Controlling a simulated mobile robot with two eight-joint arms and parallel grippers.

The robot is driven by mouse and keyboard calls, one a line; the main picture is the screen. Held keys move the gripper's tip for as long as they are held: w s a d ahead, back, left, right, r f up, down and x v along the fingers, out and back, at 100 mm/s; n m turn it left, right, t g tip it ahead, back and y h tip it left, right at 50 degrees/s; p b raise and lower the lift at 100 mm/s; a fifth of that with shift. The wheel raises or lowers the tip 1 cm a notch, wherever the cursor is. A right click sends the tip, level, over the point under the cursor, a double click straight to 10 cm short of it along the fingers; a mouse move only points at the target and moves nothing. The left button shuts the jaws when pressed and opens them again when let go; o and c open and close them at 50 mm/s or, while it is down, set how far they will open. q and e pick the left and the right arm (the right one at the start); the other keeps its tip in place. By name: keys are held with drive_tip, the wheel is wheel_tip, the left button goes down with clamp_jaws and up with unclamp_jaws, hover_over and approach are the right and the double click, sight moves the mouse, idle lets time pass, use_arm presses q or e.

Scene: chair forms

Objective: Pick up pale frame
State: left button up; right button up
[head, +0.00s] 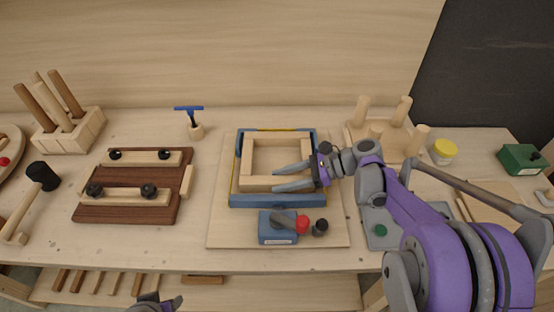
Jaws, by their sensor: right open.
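The pale frame (247,160) is a square of light wood bars lying inside a blue and yellow holder (278,200) on a light board (222,224). My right gripper (275,178) reaches in from the right over the frame's lower right part. Its two grey fingers are apart, one over the frame's opening and one around its near bar. I cannot tell whether they touch the wood. My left gripper (158,303) shows only in part at the bottom edge, and its jaw state is unclear.
A blue clamp block (278,228) with a red knob stands just in front of the holder. A dark brown board with clamps (128,212) lies to the left. A pegged wooden stand (385,138) is at the back right. The bench between the brown board and light board is clear.

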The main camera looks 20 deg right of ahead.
drive_tip(key=shift+c, duration=0.3)
clamp_jaws()
idle(1.1)
